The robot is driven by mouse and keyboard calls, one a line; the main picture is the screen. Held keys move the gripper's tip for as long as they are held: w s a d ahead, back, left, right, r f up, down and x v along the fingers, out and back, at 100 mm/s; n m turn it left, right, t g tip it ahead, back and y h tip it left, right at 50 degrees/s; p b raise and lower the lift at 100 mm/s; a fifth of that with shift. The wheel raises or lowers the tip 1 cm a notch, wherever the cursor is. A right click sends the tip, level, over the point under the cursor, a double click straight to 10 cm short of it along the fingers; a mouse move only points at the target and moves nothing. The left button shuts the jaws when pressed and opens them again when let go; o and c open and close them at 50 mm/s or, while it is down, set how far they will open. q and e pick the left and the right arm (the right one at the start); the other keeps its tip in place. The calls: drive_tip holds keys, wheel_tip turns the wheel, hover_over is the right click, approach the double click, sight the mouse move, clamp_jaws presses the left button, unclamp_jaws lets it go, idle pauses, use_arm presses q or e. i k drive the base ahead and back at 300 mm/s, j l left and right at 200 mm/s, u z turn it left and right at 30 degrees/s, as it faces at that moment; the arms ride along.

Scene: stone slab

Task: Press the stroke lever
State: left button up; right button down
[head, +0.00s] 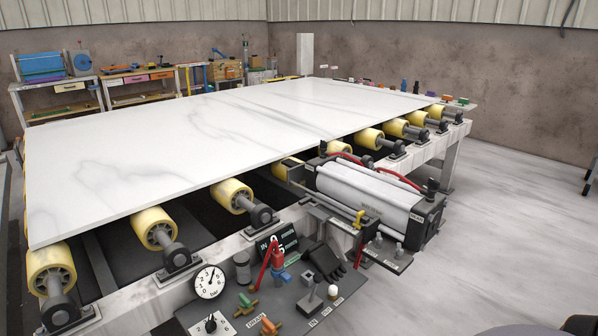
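A dark control panel (300,318) is at the bottom centre, in front of the roller table. A red-handled lever (266,262) stands tilted on it. To its right is a grey upright lever (311,292) with a square top, and a black ribbed part (325,262) behind that. A small yellow lever (358,220) sits at the near side of the big cylinder (366,198). Neither gripper can be made out.
A white marble slab (200,140) lies on yellow rollers (232,194). A pressure gauge (209,282), a dial (211,325) and small green and orange handles (268,325) crowd the panel's left part. Open floor (500,220) is at the right; workbenches (60,90) stand at the back left.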

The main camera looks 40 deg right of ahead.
sight(318, 278)
drive_tip(key=i+l, duration=0.1)
drive_tip(key=l, duration=1.3)
drive_tip(key=i+l+u, duration=0.1)
drive_tip(key=l, duration=0.65)
drive_tip(key=i, duration=0.05)
